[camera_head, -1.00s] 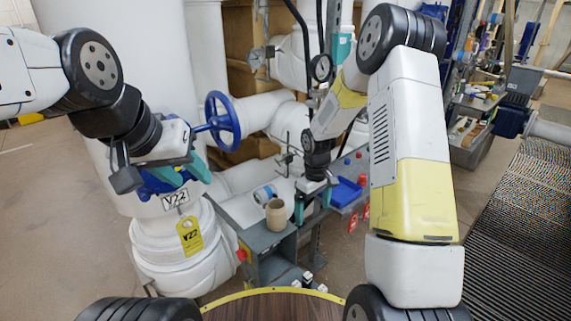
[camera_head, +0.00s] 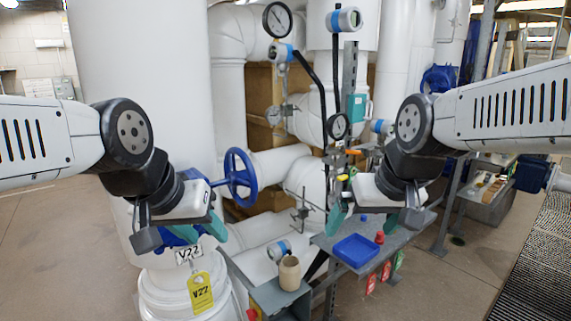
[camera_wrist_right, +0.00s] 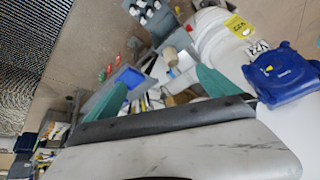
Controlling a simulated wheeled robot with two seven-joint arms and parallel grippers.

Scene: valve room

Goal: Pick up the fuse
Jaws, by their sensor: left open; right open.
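I cannot pick out a fuse with certainty. Several small white-topped parts (camera_wrist_right: 145,12) stand in a grey holder at the top of the right wrist view; they are too small to identify. My left gripper (camera_head: 197,233) is open and empty in front of the white column, near the V22 label. My right gripper (camera_head: 366,214) is open and empty, in front of the grey shelf in the head view. Its teal fingers (camera_wrist_right: 162,80) also show spread apart in the right wrist view, with nothing between them in their grip.
A blue tray (camera_head: 357,250) and red cap (camera_head: 379,238) sit on the grey shelf (camera_head: 330,242). A beige cup (camera_head: 289,273) stands on a grey box. The blue handwheel (camera_head: 240,175), white pipes and yellow V22 tag (camera_head: 201,291) are close to my left gripper.

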